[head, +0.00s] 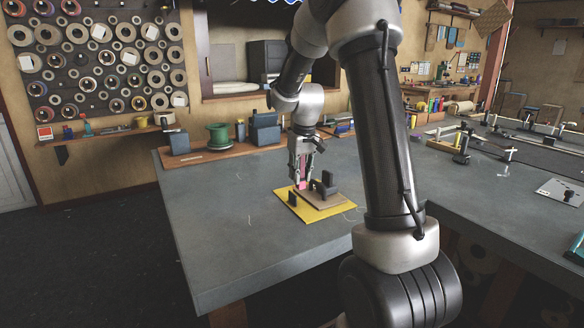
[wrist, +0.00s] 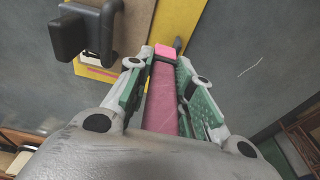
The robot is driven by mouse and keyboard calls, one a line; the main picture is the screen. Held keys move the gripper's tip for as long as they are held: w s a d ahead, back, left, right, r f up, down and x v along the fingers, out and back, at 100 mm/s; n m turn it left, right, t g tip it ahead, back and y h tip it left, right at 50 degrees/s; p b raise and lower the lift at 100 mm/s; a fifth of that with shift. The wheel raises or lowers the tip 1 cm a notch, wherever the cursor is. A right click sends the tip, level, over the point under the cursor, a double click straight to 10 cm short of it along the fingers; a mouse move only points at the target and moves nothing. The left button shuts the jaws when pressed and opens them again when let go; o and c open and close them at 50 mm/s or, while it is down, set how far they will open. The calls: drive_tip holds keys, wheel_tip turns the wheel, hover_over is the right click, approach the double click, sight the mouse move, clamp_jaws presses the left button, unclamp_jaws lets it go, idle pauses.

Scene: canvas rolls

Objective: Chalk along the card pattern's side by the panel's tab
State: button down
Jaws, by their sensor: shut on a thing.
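A yellow panel (head: 290,207) lies flat on the grey workbench. A brown card pattern (head: 328,199) lies on it, with a dark block-like weight (head: 325,184) on top. My gripper (head: 301,180) points down over the panel's far left part, shut on a pink chalk stick (wrist: 163,105). In the wrist view the chalk's bright pink end shows by the card's edge (wrist: 135,25), beside the yellow strip (wrist: 178,22). I cannot tell whether the chalk touches the panel. A small dark upright piece (head: 292,198) stands at the panel's left edge; it may be the tab.
A wooden board (head: 215,154) with a green spool (head: 218,135) and dark blocks (head: 265,129) stands along the bench's back edge. The bench is clear left and in front of the panel. Tools lie on the bench to the right.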

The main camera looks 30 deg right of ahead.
drive_tip(key=s+f, duration=0.1)
drive_tip(key=s, duration=0.1)
drive_tip(key=s+f, duration=0.2)
drive_tip(key=s, duration=0.1)
drive_tip(key=shift+s+d+f, duration=0.1)
drive_tip(key=shift+s+f, duration=0.2)
drive_tip(key=shift+f, duration=0.65)
drive_tip(key=shift+f, duration=0.6)
drive_tip(key=shift+w+d, duration=0.1)
drive_tip(key=shift+d, duration=0.5)
idle(0.4)
drive_tip(key=shift+w+d, duration=0.1)
drive_tip(key=shift+w, duration=1.4)
drive_tip(key=shift+w, duration=0.1)
